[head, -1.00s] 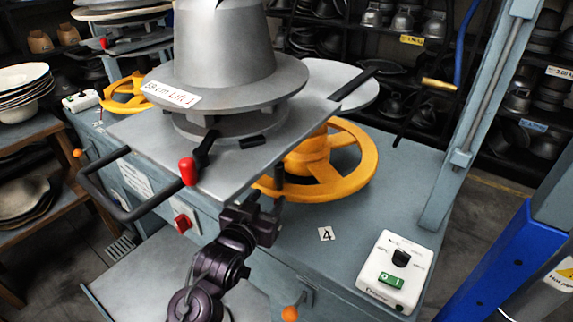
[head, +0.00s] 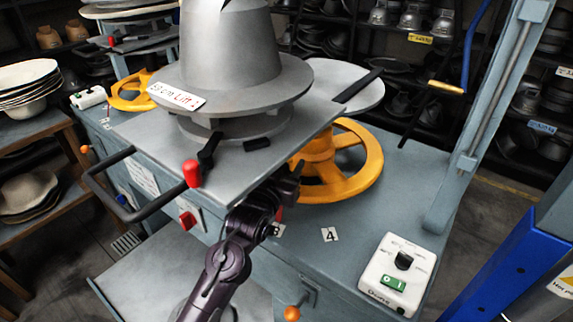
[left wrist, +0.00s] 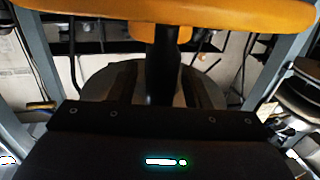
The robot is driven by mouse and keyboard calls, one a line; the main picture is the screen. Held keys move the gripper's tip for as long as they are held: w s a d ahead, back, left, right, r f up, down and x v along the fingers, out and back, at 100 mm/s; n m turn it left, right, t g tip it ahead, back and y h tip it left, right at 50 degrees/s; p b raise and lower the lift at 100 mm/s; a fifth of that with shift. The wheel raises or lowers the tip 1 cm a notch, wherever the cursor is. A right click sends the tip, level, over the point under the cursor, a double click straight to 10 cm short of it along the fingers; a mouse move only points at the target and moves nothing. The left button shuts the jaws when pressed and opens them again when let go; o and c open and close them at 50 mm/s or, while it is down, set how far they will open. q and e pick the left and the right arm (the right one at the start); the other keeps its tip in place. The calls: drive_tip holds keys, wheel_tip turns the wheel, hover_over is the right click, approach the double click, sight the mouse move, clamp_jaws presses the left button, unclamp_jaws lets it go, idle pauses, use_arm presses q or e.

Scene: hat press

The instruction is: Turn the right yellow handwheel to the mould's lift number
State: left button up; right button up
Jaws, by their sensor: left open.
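My left gripper (head: 290,172) is at the wheel's near left rim. In the left wrist view the yellow rim (left wrist: 230,14) crosses the top, and a dark upright handle (left wrist: 162,65) stands between the open fingers (left wrist: 160,82). Contact cannot be told. My right gripper is out of view.
The plate (head: 150,130) with its black bar handle (head: 105,195) and red-knobbed lever (head: 192,172) overhangs the wheel's left side. A white control box (head: 397,270) stands at the bench's front right. A blue-grey upright (head: 480,110) rises at right.

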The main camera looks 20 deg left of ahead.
use_arm(q)
clamp_jaws()
drive_tip(key=shift+a, duration=0.1)
